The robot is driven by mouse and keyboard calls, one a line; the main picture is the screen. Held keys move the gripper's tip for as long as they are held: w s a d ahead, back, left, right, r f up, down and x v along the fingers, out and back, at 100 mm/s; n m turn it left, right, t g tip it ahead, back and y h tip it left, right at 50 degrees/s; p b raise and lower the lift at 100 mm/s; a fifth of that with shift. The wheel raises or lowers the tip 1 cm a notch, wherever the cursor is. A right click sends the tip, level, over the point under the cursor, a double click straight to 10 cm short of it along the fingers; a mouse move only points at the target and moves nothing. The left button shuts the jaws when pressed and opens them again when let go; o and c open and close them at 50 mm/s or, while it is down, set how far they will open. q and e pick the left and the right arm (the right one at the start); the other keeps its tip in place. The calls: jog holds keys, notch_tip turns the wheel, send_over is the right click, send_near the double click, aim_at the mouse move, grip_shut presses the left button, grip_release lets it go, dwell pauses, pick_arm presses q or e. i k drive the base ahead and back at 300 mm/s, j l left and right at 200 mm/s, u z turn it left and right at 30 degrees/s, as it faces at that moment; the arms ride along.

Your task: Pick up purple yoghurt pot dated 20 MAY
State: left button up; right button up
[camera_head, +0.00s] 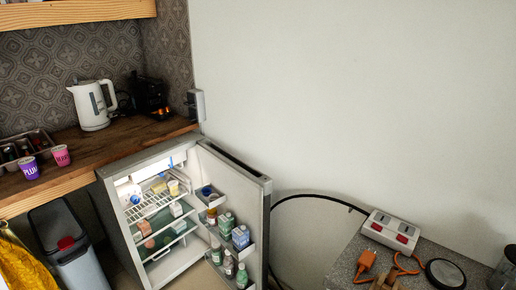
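A purple pot (29,168) with white lettering stands upright near the front edge of the wooden counter at the far left. A pink pot (61,155) of similar shape stands just to its right, slightly farther back. No date can be read on either pot at this size. Neither of my grippers is in view, and nothing is seen touching the pots.
A tray (43,136) with dark items sits behind the pots. A white kettle (93,106) stands on the wooden counter (124,139). Below right, a small fridge (138,158) stands open, with its door (262,215) swung right. A grey bin (83,262) stands under the counter.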

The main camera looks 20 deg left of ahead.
aim_at(28, 166)
jog(key=u, duration=2.05)
